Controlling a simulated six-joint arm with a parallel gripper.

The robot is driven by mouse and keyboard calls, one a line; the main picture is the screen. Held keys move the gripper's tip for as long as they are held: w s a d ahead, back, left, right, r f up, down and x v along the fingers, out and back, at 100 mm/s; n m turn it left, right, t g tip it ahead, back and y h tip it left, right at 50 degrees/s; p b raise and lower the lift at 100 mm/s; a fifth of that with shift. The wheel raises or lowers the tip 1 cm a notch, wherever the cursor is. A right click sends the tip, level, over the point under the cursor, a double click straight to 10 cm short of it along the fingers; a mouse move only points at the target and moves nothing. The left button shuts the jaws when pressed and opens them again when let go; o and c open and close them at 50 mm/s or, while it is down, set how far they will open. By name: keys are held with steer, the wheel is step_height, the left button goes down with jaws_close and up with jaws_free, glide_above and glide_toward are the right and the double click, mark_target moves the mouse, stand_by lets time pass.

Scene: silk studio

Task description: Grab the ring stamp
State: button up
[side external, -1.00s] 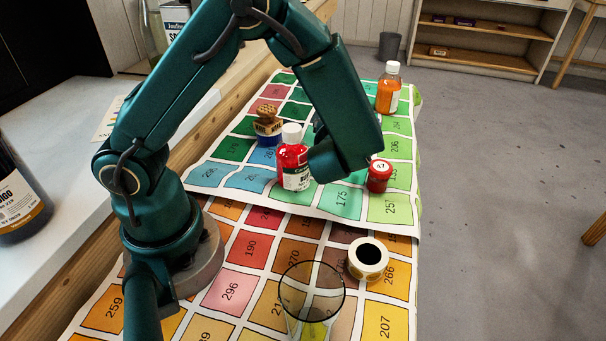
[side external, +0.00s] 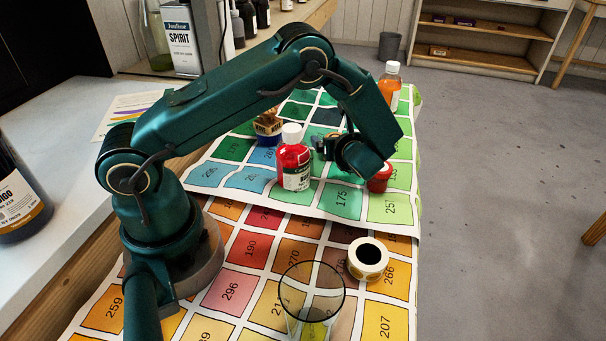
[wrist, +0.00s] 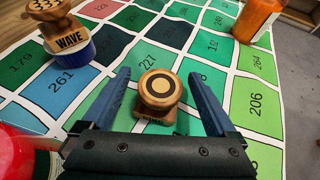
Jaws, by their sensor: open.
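The ring stamp (wrist: 160,92) is a small wooden stamp with a round knob marked with dark rings. In the wrist view it stands on the green part of the chart, between the two blue fingers of my gripper (wrist: 158,76). The fingers are spread, with clear space on both sides of the knob, and do not appear to touch it. In the side view my gripper (side external: 325,147) is low over the chart, right of the red bottle. I cannot make out the ring stamp clearly there.
A wooden WAVE stamp (wrist: 70,40) with a blue base stands at the upper left. A red bottle (side external: 293,160) is close left of my gripper, a red jar (side external: 379,180) to its right. An orange bottle (side external: 389,85) stands behind. A tape roll (side external: 367,260) and a glass (side external: 311,300) are nearer.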

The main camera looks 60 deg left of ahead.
steer(key=shift+x, duration=1.2)
steer(key=c, duration=1.4)
steer(key=shift+c, duration=0.2)
steer(key=shift+r, duration=0.2)
